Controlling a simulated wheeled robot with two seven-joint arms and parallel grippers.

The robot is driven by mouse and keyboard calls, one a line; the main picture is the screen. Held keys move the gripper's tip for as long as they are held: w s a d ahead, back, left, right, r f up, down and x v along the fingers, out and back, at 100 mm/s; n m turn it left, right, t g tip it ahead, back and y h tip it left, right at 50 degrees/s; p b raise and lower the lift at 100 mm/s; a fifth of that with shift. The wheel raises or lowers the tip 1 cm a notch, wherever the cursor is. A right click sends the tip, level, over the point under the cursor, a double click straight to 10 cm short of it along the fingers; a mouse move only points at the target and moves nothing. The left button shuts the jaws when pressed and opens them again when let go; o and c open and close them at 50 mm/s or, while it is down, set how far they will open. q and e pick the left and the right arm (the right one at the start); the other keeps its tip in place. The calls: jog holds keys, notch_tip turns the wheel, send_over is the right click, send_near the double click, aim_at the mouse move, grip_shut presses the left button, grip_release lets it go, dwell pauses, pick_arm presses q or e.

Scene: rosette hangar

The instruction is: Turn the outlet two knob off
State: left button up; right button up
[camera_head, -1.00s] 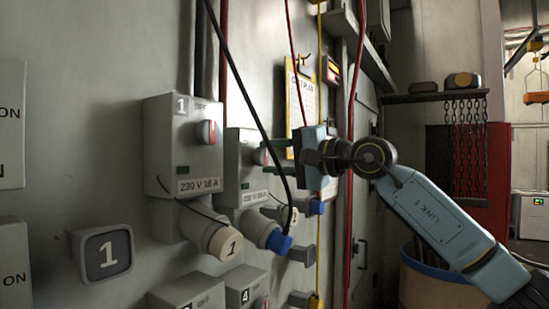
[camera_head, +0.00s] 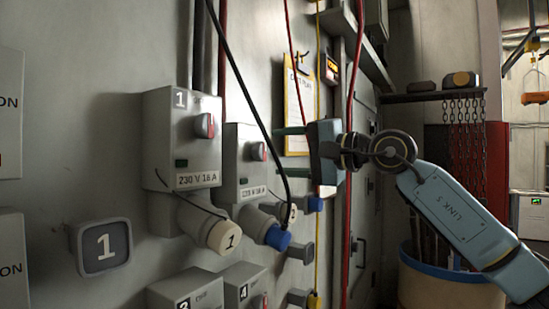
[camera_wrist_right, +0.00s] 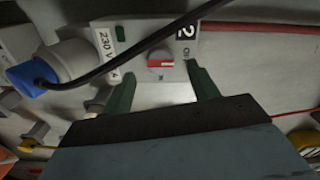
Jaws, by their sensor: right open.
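The outlet two box (camera_head: 231,170) is a grey wall unit right of outlet one, and its red-and-grey knob (camera_head: 258,151) sits on its front. In the right wrist view the knob (camera_wrist_right: 160,64) shows a red bar lying across the picture, beside a "2" label (camera_wrist_right: 185,48); the small position lettering is too blurred to read. My right gripper (camera_head: 280,152) is open and empty, its green fingers pointing at the box. In the right wrist view the gripper (camera_wrist_right: 163,88) has a finger on either side of the knob, apart from it. My left gripper is not in view.
The outlet one box (camera_head: 160,140) with its own red knob is to the left. A blue plug (camera_head: 278,238) with a black cable (camera_head: 252,95) hangs below outlet two; the cable crosses close by. Red and yellow cables run down the wall. A barrel (camera_head: 440,285) stands at the right.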

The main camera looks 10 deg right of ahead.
jog(key=b+v, duration=0.2)
jog(key=v, duration=0.8)
